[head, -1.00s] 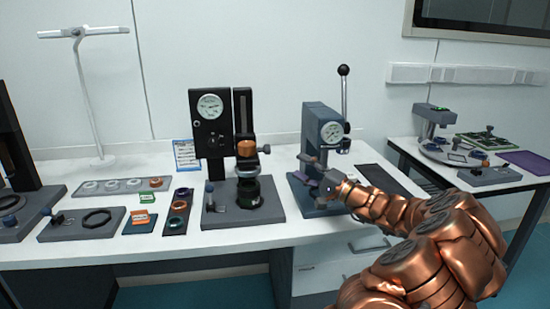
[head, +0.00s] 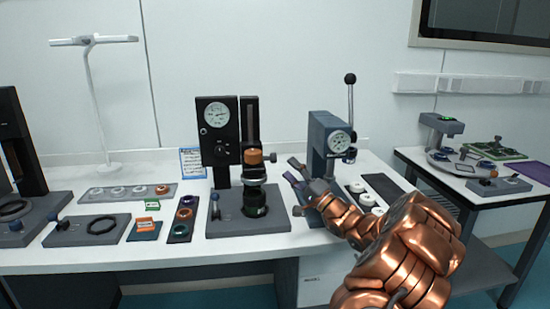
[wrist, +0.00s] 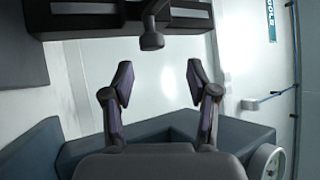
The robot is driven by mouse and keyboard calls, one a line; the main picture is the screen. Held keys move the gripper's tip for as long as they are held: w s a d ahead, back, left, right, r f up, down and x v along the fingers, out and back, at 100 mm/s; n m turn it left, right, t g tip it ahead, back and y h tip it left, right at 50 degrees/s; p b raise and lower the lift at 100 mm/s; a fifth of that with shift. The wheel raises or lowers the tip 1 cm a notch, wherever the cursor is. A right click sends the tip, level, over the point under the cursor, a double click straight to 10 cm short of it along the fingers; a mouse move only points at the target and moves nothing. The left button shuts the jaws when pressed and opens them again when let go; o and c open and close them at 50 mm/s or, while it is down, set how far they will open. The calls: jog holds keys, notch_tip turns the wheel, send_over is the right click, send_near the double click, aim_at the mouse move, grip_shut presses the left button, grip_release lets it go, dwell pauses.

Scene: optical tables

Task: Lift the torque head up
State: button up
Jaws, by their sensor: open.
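The torque head (head: 254,168) is a dark carriage with a copper-coloured top on the black column of the gauge stand, in the middle of the head view. A dark cylindrical part with a green mark (head: 256,202) is below it. A grey knob (head: 271,158) sticks out from its right side. In the wrist view what looks like this knob (wrist: 152,40) is between and beyond the fingertips. My gripper (head: 294,170) is open and empty, to the right of the knob and apart from it. Its purple-sided fingers are spread in the wrist view (wrist: 159,82).
A blue-grey lever press (head: 326,150) stands close behind and right of my gripper; its gauge shows in the wrist view (wrist: 268,162). White rings lie on a dark mat (head: 382,186).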

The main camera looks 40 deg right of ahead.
aim_at(275, 158)
jog(key=x, duration=0.5)
jog(key=f+p+x, duration=0.1)
jog(key=x, duration=0.1)
jog(key=shift+w+r, duration=0.15)
jog(key=shift+w, duration=0.3)
jog(key=shift+c, duration=0.3)
grip_shut()
